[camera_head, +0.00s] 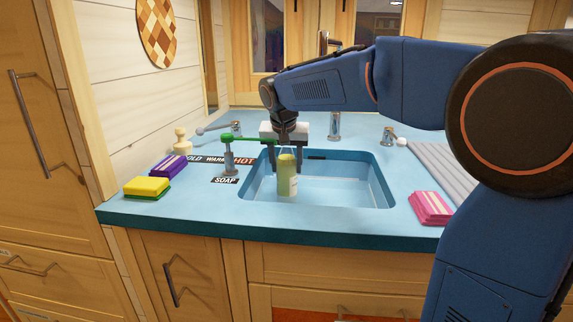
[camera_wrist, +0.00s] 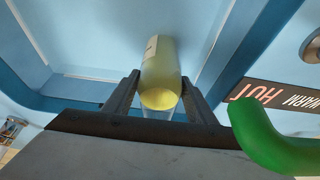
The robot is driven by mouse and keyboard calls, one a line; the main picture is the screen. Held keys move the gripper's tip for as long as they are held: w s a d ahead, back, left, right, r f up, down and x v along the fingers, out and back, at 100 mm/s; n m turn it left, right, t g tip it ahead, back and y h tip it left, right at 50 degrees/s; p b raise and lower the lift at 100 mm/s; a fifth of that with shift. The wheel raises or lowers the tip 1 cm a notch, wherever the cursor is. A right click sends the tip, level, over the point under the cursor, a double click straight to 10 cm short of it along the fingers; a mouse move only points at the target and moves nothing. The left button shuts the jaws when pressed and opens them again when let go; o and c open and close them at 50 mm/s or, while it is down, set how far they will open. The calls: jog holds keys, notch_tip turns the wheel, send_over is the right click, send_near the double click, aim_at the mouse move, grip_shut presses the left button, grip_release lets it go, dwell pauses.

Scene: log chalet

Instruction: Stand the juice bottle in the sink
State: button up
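The juice bottle (camera_head: 287,180) is yellow-green with a pale label and a clear neck. It is upright inside the blue sink (camera_head: 345,190), left of the basin's middle. Its base is at or very close to the basin floor; I cannot tell exact contact. My gripper (camera_head: 287,172) points down over it, with one finger on each side. In the wrist view the fingertips (camera_wrist: 161,78) meet the sides of the bottle (camera_wrist: 161,65), so the gripper looks shut on it. The yellow bottle top faces the wrist camera.
A green-topped soap dispenser (camera_head: 229,155) stands close left of my gripper; its green spout (camera_wrist: 265,135) shows near the wrist. A yellow sponge (camera_head: 147,187), purple sponges (camera_head: 168,166) and pink sponges (camera_head: 430,207) lie on the counter. The faucet (camera_head: 334,125) is behind the sink.

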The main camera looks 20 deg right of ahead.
jog(key=o, duration=0.4)
jog(key=shift+o, duration=0.2)
jog(key=shift+r, duration=0.1)
jog(key=v, duration=1.2)
